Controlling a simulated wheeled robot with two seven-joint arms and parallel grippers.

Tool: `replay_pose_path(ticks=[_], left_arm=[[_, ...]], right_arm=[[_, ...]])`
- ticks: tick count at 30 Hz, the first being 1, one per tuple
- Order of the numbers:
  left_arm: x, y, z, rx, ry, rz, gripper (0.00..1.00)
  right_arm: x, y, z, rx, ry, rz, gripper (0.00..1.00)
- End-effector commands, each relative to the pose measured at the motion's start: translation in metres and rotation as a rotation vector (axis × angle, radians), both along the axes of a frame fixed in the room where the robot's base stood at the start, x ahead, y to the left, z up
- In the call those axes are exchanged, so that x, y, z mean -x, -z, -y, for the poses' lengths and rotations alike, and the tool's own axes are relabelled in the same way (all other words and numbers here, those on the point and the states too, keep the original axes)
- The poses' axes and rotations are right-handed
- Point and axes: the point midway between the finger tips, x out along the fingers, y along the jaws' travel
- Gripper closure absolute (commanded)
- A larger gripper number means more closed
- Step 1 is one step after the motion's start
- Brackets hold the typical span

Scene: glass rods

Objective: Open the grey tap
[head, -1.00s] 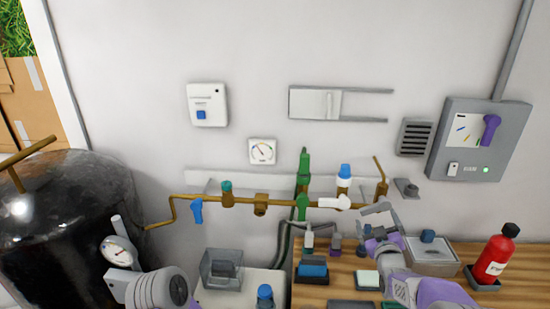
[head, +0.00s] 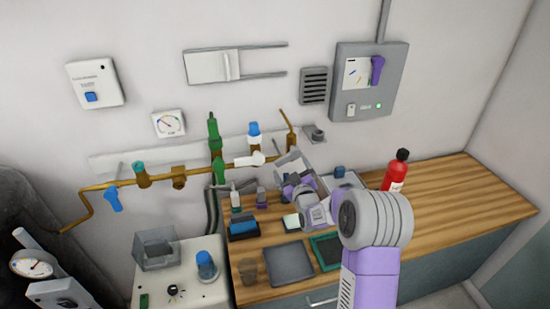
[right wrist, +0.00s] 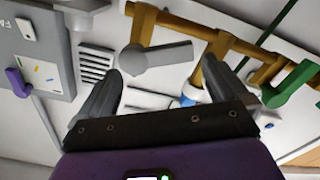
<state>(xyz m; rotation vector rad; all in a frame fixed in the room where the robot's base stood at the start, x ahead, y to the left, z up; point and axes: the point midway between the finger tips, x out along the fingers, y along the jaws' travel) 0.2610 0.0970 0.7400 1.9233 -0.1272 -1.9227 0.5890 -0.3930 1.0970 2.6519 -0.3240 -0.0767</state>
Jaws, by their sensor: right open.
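The grey tap has a grey lever with a round hub, at the right end of the brass pipe. It shows clearly in the right wrist view (right wrist: 158,56); in the head view (head: 289,158) it is small and partly merged with my gripper. My right gripper (head: 296,172) is open and empty, right in front of the lever. In the right wrist view its fingers (right wrist: 160,72) stand spread on either side of the lever. I cannot tell whether a finger touches it. My left gripper is not in view.
The brass pipe (head: 180,179) also carries a white lever (head: 249,160), a green lever (head: 219,171) and a blue lever (head: 113,198). A blue-capped valve (head: 254,134) stands left of the tap. Below is a wooden bench (head: 450,190) with a red extinguisher (head: 395,174).

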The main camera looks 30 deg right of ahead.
Motion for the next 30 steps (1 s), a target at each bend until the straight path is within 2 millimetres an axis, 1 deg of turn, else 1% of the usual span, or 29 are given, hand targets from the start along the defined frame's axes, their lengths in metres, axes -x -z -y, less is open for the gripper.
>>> replay_pose_path(ticks=[1,6,10,15,24,29,30], left_arm=[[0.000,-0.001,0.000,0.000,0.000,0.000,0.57],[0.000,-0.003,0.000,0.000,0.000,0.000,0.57],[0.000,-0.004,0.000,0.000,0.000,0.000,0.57],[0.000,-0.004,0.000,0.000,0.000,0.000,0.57],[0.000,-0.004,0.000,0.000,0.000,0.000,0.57],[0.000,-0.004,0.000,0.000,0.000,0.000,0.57],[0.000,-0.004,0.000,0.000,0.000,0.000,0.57]], right_arm=[[-0.009,0.000,0.000,0.001,-0.003,-0.001,0.00],[-0.035,0.000,0.003,0.000,-0.008,0.000,0.00],[-0.048,0.000,0.006,0.000,-0.008,0.000,0.00],[-0.058,0.000,0.009,-0.001,-0.008,-0.001,0.00],[-0.059,0.000,0.009,-0.001,-0.008,0.000,0.00],[-0.059,0.000,0.009,-0.001,-0.008,0.000,0.24],[-0.059,0.000,0.009,-0.001,-0.008,0.000,0.31]])
